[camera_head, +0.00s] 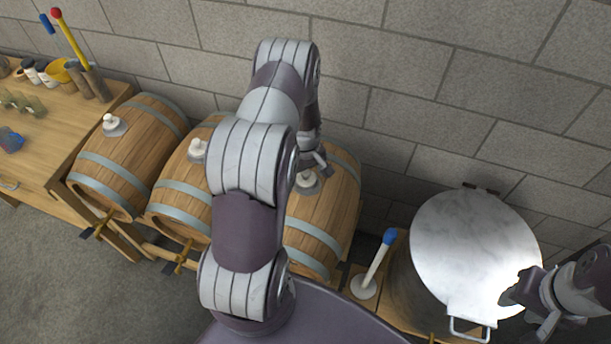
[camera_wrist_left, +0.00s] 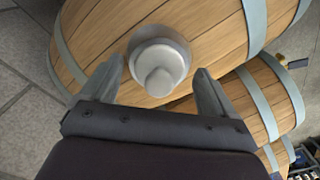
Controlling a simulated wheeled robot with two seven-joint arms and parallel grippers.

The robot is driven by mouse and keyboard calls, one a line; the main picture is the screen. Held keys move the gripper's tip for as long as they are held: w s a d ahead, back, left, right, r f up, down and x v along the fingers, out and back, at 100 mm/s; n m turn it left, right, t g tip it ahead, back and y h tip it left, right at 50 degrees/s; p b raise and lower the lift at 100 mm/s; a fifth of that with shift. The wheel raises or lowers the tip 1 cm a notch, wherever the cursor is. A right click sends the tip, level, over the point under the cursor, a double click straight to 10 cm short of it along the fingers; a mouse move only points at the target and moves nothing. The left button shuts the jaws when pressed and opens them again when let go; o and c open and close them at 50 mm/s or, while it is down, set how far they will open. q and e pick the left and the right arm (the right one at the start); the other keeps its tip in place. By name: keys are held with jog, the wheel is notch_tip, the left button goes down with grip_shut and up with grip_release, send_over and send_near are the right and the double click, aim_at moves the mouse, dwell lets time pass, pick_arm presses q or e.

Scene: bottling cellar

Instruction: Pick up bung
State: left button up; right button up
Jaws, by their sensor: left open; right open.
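Three pale bungs stand in the tops of wooden barrels in the head view: one on the left barrel (camera_head: 114,124), one on the middle barrel (camera_head: 198,149) and one on the right barrel (camera_head: 306,181). My left gripper (camera_head: 318,163) is open and empty over the right barrel, close to its bung. In the left wrist view that bung (camera_wrist_left: 160,72) is a pale knob in a round grey collar. It appears between the two open fingertips; I cannot tell the exact gap. My right gripper (camera_head: 530,312) is open near the lidded vessel.
A steel vessel with a round lid (camera_head: 475,240) stands at the right. A blue-tipped white stick on a round base (camera_head: 376,264) stands beside it. A wooden bench (camera_head: 50,130) with small jars is at the far left. A block wall (camera_head: 420,90) closes the back.

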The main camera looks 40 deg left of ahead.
pick_arm(q)
jog(key=c, duration=1.1)
